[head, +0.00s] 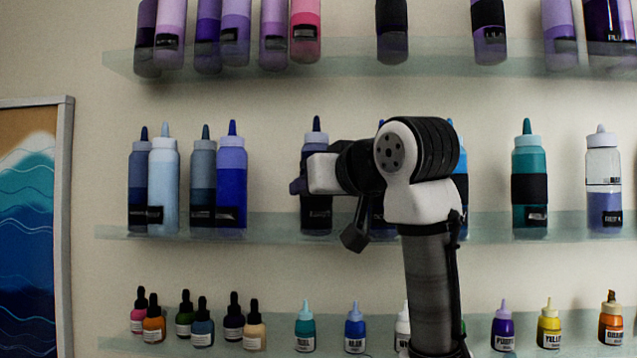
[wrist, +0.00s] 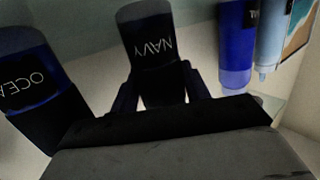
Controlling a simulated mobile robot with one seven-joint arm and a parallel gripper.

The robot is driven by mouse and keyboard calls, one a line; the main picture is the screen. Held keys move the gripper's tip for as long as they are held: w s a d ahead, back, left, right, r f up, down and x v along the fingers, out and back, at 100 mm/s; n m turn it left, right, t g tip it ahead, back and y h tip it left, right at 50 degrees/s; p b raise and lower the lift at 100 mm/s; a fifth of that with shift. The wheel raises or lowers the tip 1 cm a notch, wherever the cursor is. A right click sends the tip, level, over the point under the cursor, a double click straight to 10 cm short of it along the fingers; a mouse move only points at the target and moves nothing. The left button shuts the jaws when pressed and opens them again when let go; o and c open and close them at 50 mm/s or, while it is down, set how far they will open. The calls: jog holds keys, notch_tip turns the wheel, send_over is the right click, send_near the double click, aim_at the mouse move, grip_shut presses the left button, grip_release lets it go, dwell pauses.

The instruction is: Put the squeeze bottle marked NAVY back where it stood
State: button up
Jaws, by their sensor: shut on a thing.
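The dark navy squeeze bottle marked NAVY (wrist: 150,45) is between the fingers of my gripper (wrist: 160,90) in the wrist view, its label readable upside down.
A blue bottle (head: 232,185) stands to the left, with a gap between. A dark bottle marked OCEAN (wrist: 40,85) stands close on the other side, mostly behind my arm in the head view. Teal (head: 529,165) and clear-topped (head: 603,165) bottles stand farther right. Small bottles line the lower shelf (head: 275,338).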

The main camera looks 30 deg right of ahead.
jog(key=shift+f, duration=0.1)
jog(key=shift+f, duration=0.1)
jog(key=o, duration=0.9)
jog(key=shift+o, duration=0.2)
jog(key=shift+r, duration=0.25)
jog(key=s+a+r+b, duration=0.1)
jog(key=s+b, duration=0.3)
jog(key=s, duration=0.7)
jog(key=shift+s+r+b, duration=0.3)
jog(key=shift+s+b, duration=0.05)
jog(key=shift+s, duration=0.05)
